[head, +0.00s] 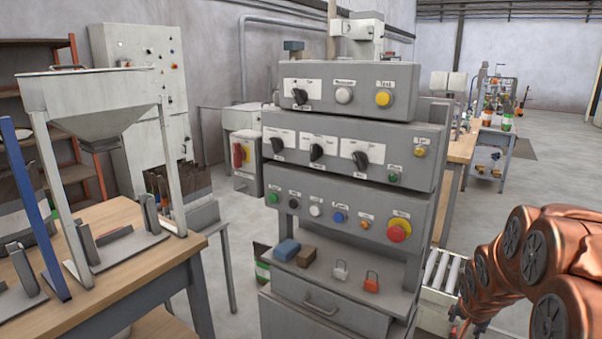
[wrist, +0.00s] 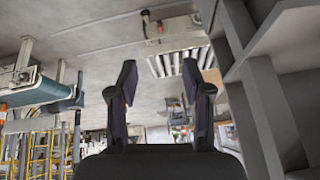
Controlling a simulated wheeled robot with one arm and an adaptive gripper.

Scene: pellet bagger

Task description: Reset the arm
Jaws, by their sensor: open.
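My arm (head: 535,262) is copper-coloured and folded at the lower right of the head view. In the wrist view my gripper (wrist: 160,85) shows with its two dark fingers spread apart. Nothing is between the fingers. In the head view the fingers cannot be made out clearly.
A grey control console (head: 350,190) with knobs and buttons stands in the centre, its shelf (head: 335,285) holding padlocks and small blocks. A wooden table (head: 120,265) with a metal hopper (head: 95,100) is at left. A roller conveyor (head: 440,270) lies between console and arm. Open floor is behind.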

